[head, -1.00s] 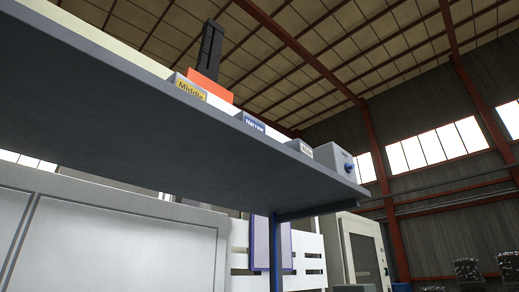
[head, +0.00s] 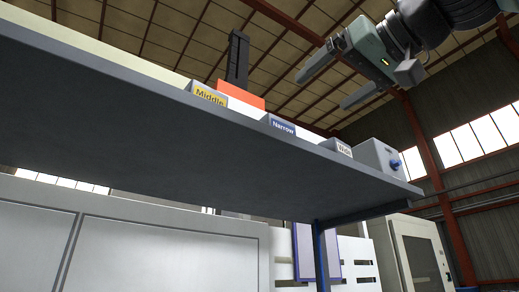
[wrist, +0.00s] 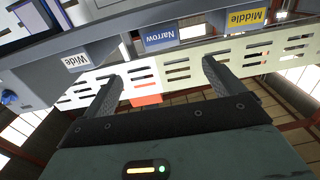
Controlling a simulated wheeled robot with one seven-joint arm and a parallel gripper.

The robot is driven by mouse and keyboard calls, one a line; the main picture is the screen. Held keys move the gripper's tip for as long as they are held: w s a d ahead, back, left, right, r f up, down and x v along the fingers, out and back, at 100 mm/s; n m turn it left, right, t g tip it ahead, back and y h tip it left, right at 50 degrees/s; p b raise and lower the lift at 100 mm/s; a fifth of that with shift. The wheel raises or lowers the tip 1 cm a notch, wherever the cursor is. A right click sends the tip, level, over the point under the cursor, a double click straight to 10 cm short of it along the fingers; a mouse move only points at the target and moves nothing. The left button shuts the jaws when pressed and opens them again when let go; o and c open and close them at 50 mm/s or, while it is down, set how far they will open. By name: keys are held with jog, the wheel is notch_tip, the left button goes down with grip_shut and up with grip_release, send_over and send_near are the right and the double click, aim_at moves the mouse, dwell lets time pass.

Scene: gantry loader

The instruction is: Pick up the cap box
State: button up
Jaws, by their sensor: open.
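No box in view carries a cap box label, and I cannot tell which thing is the cap box. An orange block (head: 240,95) stands behind the Middle label on the raised shelf, with a black upright piece (head: 236,57) above it. Part of an orange thing also shows between my fingers in the wrist view (wrist: 146,100). My gripper (head: 322,92) is open and empty at the upper right of the head view, above the shelf. Its two fingers are spread wide in the wrist view (wrist: 163,72).
The grey shelf (head: 200,140) carries Middle (head: 209,96), Narrow (head: 283,126) and Wide (head: 343,149) labels along its front edge. A grey box with a blue knob (head: 378,157) sits at its right end. White cabinets (head: 150,245) stand below. The shelf top is mostly hidden.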

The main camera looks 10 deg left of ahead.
aim_at(284, 121)
jog(key=p+x, duration=0.5)
jog(key=x, duration=0.6)
jog(key=shift+w+a+r, duration=0.1)
jog(key=shift+w+a, duration=0.05)
jog(key=shift+a, duration=0.15)
jog(key=p+x, duration=0.3)
jog(key=x, duration=0.1)
jog(key=shift+a+r+p, duration=0.15)
jog(key=shift+r+p, duration=0.15)
jog(key=shift+p, duration=0.1)
jog(key=shift+w+a+f, duration=0.15)
jog(key=shift+w+a, duration=0.25)
jog(key=shift+a, duration=0.05)
jog(key=c, duration=1.2)
